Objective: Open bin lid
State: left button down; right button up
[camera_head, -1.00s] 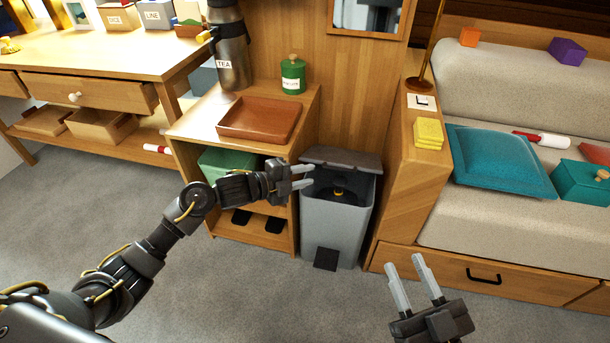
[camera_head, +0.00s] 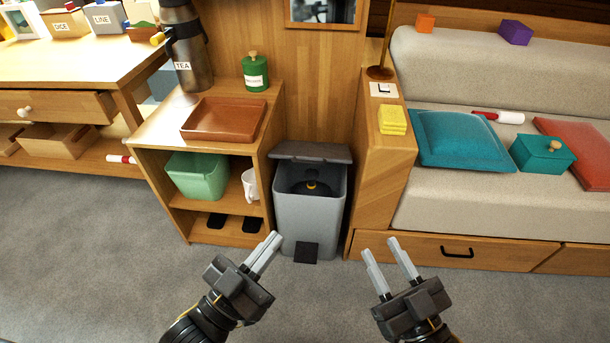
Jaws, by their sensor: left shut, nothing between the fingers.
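The grey bin (camera_head: 310,215) stands on the floor between the small wooden shelf and the bench end. Its dark lid (camera_head: 312,152) is raised and tilted back, and the dark inside of the bin shows with something black and orange in it. A black pedal (camera_head: 307,253) is at the bin's front foot. My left gripper (camera_head: 268,247) is shut and empty, in front of the bin and apart from it. My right gripper (camera_head: 385,252) is open and empty, to the right of the bin's front and apart from it.
The wooden shelf (camera_head: 152,160) left of the bin holds a brown tray (camera_head: 223,120), a green tub (camera_head: 198,178) and a white mug (camera_head: 250,184). The bench drawer (camera_head: 420,247) is at the right. The grey floor (camera_head: 90,250) at the left is clear.

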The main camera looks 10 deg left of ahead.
aim_at(300, 151)
jog(key=z, duration=0.55)
jog(key=k, duration=0.65)
jog(key=z, duration=0.75)
jog(key=i, duration=1)
jog(key=u, duration=0.7)
